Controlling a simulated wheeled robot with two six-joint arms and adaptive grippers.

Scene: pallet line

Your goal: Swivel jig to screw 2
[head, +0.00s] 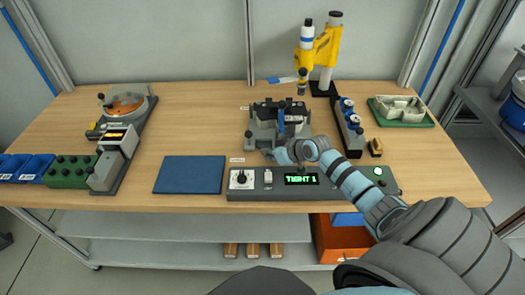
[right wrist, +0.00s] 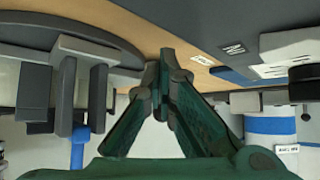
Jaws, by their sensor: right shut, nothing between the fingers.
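The jig (head: 262,128) is a grey fixture with dark clamps and a blue upright part, standing at the middle of the bench. My right gripper (head: 268,154) is at the front edge of the jig, with its fingers closed and empty. In the right wrist view the green fingers (right wrist: 165,65) meet at their tips, and grey blocks of the jig (right wrist: 72,80) show to the left. I cannot tell whether the fingertips touch the jig. The screws are too small to make out. My left gripper is out of view.
A control panel (head: 255,190) in front of the jig has a display (head: 301,180) reading "TIGHT 1". A yellow driver stand (head: 325,45) rises behind. A dark rack (head: 345,130) stands at right. A blue mat (head: 190,174) lies empty at left.

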